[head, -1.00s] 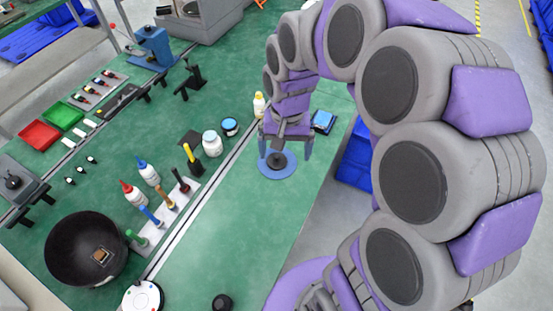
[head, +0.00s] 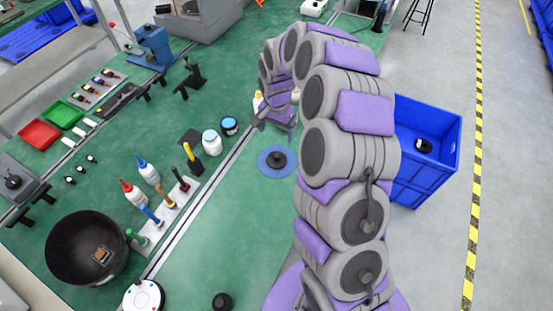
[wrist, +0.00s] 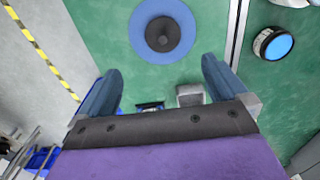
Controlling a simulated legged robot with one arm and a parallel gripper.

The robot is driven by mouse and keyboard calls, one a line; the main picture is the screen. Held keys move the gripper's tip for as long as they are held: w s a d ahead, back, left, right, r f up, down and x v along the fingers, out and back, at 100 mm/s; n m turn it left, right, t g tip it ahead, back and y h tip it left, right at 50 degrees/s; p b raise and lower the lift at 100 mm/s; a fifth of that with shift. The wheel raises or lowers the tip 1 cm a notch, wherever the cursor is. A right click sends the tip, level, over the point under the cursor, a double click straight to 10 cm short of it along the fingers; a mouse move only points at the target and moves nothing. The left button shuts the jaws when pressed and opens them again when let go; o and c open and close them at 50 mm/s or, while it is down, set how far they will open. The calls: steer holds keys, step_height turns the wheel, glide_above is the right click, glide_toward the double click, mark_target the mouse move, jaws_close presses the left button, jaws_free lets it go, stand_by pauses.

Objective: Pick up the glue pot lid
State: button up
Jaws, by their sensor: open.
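A small dark round piece with a raised knob, which looks like the glue pot lid (head: 277,158), sits on a flat blue disc (head: 264,168) on the green bench. In the wrist view, the lid (wrist: 162,33) is at top centre on its blue disc (wrist: 142,18), beyond my fingertips. My gripper (head: 275,122) is open and empty, over the bench on the far side of the disc. In the wrist view its two fingers (wrist: 162,68) are wide apart and touch nothing.
White jar (head: 211,143), blue-topped pot (head: 230,126) and a rack of upright tools (head: 172,205) stand left of the disc. A blue crate (head: 425,180) stands right of the bench. The near bench strip is mostly clear.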

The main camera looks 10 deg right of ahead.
steer(key=b, duration=0.2)
glide_toward(276, 157)
steer(key=f, duration=0.5)
steer(key=shift+s, duration=0.25)
steer(key=shift+w+f+b, duration=0.2)
steer(key=shift+f+b, duration=0.1)
steer(key=shift+f, duration=1.05)
steer(key=shift+w+f+b, duration=0.15)
steer(key=shift+f+b, duration=0.1)
steer(key=shift+f, duration=1.1)
steer(key=shift+r, duration=0.1)
steer(key=c, duration=0.9)
